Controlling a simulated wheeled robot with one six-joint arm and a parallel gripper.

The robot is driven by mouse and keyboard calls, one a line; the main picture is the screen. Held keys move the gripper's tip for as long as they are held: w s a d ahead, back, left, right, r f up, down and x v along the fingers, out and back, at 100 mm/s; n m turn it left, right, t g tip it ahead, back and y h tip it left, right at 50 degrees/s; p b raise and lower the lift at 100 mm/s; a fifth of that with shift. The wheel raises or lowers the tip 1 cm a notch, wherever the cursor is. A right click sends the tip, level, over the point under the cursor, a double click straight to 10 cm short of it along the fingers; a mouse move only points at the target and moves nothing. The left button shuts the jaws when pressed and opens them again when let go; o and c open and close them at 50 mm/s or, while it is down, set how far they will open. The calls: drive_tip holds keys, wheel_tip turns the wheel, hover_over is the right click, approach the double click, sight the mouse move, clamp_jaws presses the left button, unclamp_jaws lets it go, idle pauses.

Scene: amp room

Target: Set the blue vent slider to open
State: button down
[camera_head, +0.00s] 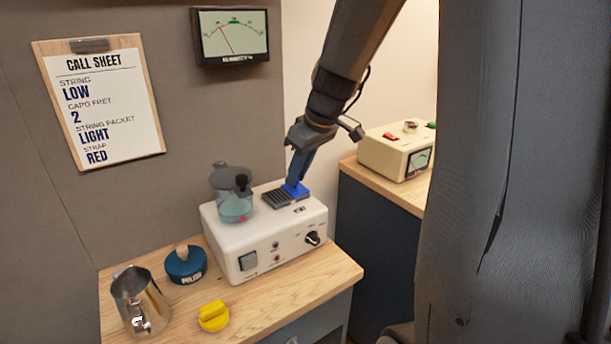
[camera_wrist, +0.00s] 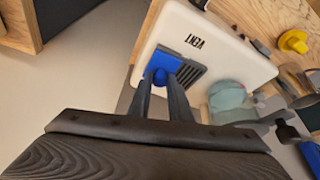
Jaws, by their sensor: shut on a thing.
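The blue vent slider (camera_head: 296,188) sits at the right end of a dark slatted vent grille (camera_head: 279,199) on top of a white machine (camera_head: 256,255). In the wrist view the slider (camera_wrist: 161,66) is at one end of the grille (camera_wrist: 190,72), beside the printed word VENT; most of the slats are uncovered. My gripper (camera_head: 296,180) reaches down from above. In the wrist view its two fingers (camera_wrist: 163,82) are shut on the slider's round blue knob.
A clear lidded jar (camera_head: 232,195) stands on the machine left of the vent. A metal pitcher (camera_head: 139,299), a blue round container (camera_head: 186,265) and a yellow knob-like piece (camera_head: 213,316) are on the wooden counter. A cream device (camera_head: 397,150) stands on another counter behind.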

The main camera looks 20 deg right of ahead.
drive_tip(key=shift+d, duration=0.15)
drive_tip(key=c, duration=1.6)
unclamp_jaws()
drive_tip(key=shift+d, duration=0.15)
drive_tip(key=shift+r, duration=0.1)
drive_tip(key=v, duration=0.7)
drive_tip(key=shift+s+r+b, duration=0.1)
drive_tip(key=shift+r+b, duration=0.15)
drive_tip(key=shift+b, duration=0.05)
